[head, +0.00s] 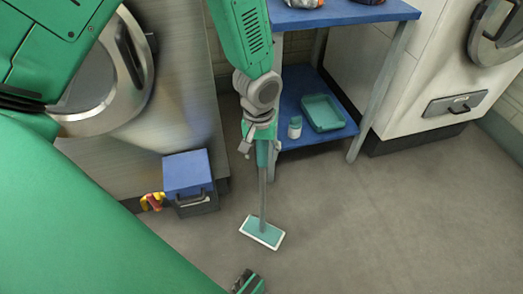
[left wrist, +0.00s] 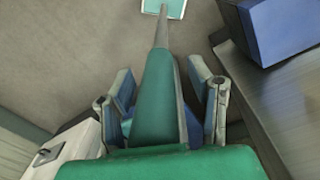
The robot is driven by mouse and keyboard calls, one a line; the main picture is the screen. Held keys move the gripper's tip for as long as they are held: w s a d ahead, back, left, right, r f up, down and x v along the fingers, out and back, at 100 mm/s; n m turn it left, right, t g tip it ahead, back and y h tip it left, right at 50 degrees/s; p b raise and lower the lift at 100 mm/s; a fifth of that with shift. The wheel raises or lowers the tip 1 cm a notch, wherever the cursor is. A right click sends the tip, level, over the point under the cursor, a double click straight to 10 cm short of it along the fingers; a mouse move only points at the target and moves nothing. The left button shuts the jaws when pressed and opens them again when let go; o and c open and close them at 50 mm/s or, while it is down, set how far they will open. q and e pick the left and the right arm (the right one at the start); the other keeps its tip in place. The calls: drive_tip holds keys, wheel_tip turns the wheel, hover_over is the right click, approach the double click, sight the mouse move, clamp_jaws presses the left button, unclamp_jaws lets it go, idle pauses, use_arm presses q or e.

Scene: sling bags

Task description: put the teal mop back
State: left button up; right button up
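The teal mop (head: 264,197) stands nearly upright, with its flat teal and white head (head: 262,232) on the floor and its teal grip at the top. My left gripper (head: 262,146) is at the grip, pointing down. In the left wrist view my left gripper (left wrist: 162,85) has one finger on each side of the mop's tapered teal grip (left wrist: 158,105). The fingers look spread, with a gap on either side. The mop head shows small at the top of that view (left wrist: 163,8).
A blue-topped box (head: 187,172) with yellow and red items beside it stands on the left. A blue shelf unit (head: 345,12) behind the mop holds a teal tray (head: 322,113) and a small jar (head: 295,127). Machines stand on both sides. The floor right of the mop is clear.

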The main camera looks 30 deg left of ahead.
use_arm(q)
drive_tip(key=shift+d+r, duration=0.1)
drive_tip(key=r+p, duration=0.2)
drive_tip(key=r, duration=0.4)
drive_tip(key=r+p, duration=0.3)
drive_tip(key=r, duration=0.3)
drive_tip(key=shift+s+a+p, duration=0.15)
drive_tip(key=shift+a+p, duration=0.05)
drive_tip(key=shift+p, duration=0.1)
drive_tip(key=s+f+m, duration=0.3)
drive_tip(key=s+f, duration=0.5)
drive_tip(key=s, duration=0.3)
drive_tip(key=s+a+f+m, duration=0.1)
drive_tip(key=s+f+m, duration=0.2)
drive_tip(key=s+f, duration=0.6)
drive_tip(key=shift+s, duration=0.95)
